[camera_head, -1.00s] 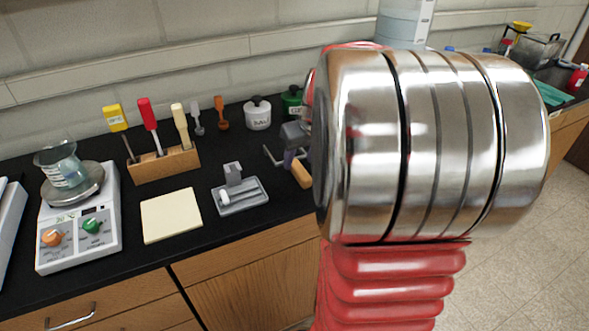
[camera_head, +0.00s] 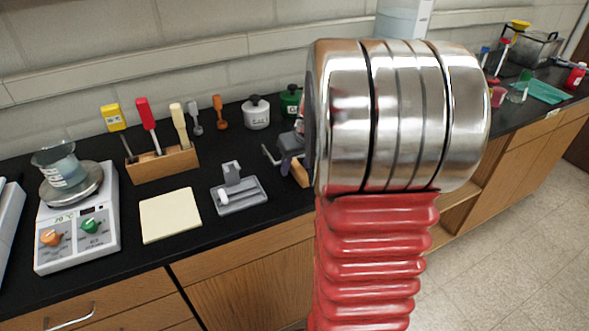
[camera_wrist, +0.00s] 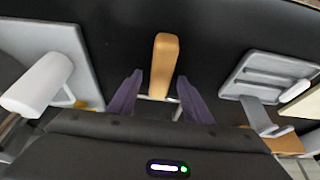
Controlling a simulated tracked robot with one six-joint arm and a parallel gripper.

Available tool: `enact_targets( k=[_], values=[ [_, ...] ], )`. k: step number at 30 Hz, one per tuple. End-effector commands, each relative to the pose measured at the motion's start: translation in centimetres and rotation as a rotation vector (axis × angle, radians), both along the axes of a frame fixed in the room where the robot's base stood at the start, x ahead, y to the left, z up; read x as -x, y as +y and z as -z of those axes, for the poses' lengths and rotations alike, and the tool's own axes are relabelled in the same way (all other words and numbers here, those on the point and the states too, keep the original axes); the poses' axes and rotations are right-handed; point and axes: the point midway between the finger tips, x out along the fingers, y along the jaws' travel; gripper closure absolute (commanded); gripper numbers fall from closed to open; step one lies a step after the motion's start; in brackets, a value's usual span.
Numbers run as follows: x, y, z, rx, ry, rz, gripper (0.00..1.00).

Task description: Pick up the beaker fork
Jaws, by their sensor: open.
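The beaker fork has a wooden handle (camera_wrist: 165,62) and thin metal prongs, and it lies on the black bench top. In the wrist view the handle points away from me, with its near end and part of the metal between my fingers. My gripper (camera_wrist: 160,78) has two purple fingers spread apart, one on each side of the fork, with gaps to both. Its palm hides the rest of the prongs. In the head view, the beaker fork (camera_head: 299,174) shows just left of my silver wrist, partly covered by it and the gripper.
A grey stand with a white roller (camera_wrist: 40,85) is on the left in the wrist view. A grey tray (camera_head: 240,198) lies left of the fork.

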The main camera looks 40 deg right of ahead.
Motion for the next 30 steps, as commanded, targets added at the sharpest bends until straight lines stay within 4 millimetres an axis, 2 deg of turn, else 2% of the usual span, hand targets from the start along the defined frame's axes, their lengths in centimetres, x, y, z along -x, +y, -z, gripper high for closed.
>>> enact_targets(
  k=[9, 27, 30],
  values=[
    [0.02, 0.0, -0.01, 0.0, 0.0, 0.0, 0.55],
    [0.02, 0.0, -0.01, 0.0, 0.0, 0.0, 0.98],
    [0.01, -0.02, -0.04, 0.0, 0.0, 0.0, 1.0]
  ],
)
